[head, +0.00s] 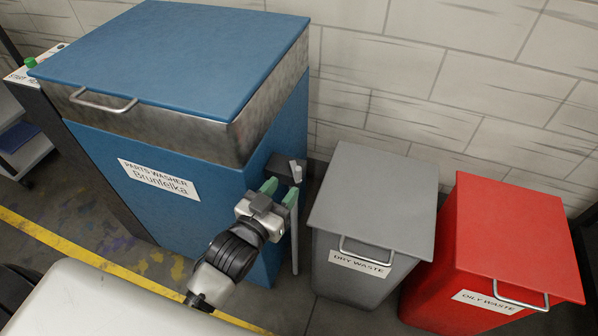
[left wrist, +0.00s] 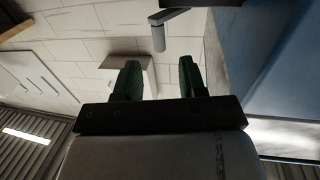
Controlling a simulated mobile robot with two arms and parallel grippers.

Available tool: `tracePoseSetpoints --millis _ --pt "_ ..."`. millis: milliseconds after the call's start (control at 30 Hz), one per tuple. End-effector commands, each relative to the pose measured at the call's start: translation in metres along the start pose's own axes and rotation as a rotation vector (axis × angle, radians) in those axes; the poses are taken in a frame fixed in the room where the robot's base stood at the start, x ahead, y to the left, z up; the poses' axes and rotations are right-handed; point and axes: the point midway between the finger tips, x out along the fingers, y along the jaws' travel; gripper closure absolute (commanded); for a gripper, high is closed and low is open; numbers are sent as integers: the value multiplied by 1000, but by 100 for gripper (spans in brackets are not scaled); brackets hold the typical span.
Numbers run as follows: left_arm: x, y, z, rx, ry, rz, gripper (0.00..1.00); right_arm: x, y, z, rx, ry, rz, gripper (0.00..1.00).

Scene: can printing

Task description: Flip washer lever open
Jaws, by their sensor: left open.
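The blue parts washer (head: 160,200) stands at the left with its lid (head: 180,55) closed. A small grey lever (head: 297,171) sits on a dark bracket (head: 284,165) on the washer's right side. In the left wrist view, the lever (left wrist: 158,36) hangs just beyond the fingertips, roughly between them. My left gripper (head: 280,190) is beside the washer's right side, close to the bracket. Its green-padded fingers are apart with nothing between them, as the left wrist view (left wrist: 161,78) also shows. Contact with the lever is not visible. My right gripper is not in view.
A grey dry waste bin (head: 372,205) stands just right of the lever, leaving a narrow gap. A red oily waste bin (head: 510,240) is further right. A thin upright rod (head: 295,245) shows below my gripper. A brick wall (head: 440,70) is behind.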

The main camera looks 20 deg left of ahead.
Motion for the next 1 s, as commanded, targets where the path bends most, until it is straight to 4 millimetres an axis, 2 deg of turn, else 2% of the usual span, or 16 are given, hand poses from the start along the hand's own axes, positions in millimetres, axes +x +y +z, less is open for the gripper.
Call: tracePoseSetpoints --millis 100,300,500,767,1000 --pt "26 0 0 -1 3 0 59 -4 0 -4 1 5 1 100" --pt "55 0 1 0 0 0 59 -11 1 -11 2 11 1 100" --pt "67 0 1 -1 -2 0 59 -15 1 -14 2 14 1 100" --pt "68 0 1 -1 -2 0 59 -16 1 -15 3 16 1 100" --pt "68 0 1 -1 -2 0 96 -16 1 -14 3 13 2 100"
